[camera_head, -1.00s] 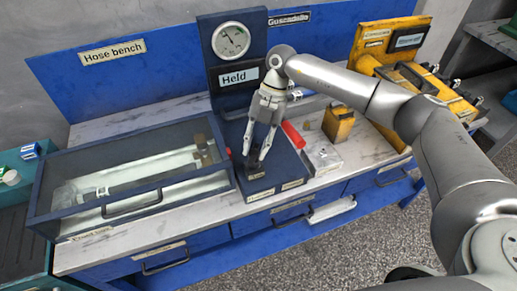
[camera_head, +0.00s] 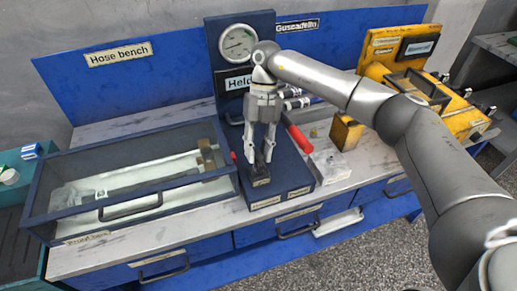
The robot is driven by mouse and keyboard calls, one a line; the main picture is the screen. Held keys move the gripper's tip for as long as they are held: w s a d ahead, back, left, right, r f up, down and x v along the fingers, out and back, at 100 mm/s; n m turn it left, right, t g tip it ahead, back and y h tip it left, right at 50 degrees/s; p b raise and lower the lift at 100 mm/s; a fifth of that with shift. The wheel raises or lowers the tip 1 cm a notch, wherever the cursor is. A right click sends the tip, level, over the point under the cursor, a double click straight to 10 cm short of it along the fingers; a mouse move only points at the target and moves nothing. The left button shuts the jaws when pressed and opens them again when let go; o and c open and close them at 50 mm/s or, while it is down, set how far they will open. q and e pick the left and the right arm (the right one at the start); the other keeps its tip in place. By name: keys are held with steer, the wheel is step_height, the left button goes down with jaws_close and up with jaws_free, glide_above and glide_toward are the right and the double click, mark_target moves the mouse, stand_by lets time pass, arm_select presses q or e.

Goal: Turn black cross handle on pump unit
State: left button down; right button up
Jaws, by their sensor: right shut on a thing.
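The pump unit is dark blue, with an upright panel (camera_head: 262,22) bearing a round gauge (camera_head: 238,42) and a low base (camera_head: 290,180). My right gripper (camera_head: 261,160) points down over the front left of this base. Its fingers are shut on a small black part, the black cross handle (camera_head: 261,169), which is mostly hidden between the fingertips. A small label lies just in front of it. My left gripper is not in view.
A red lever (camera_head: 299,138) stands close right of the gripper. A glass-topped case (camera_head: 130,170) is at left. A yellow unit (camera_head: 408,65), a small yellow block (camera_head: 346,133) and a pale box (camera_head: 329,165) are at right. Drawers with handles run along the bench front.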

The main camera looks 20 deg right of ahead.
steer(key=o, duration=0.9)
steer(key=shift+c, duration=0.2)
steer(key=shift+r, duration=0.1)
steer(key=v, duration=1.2)
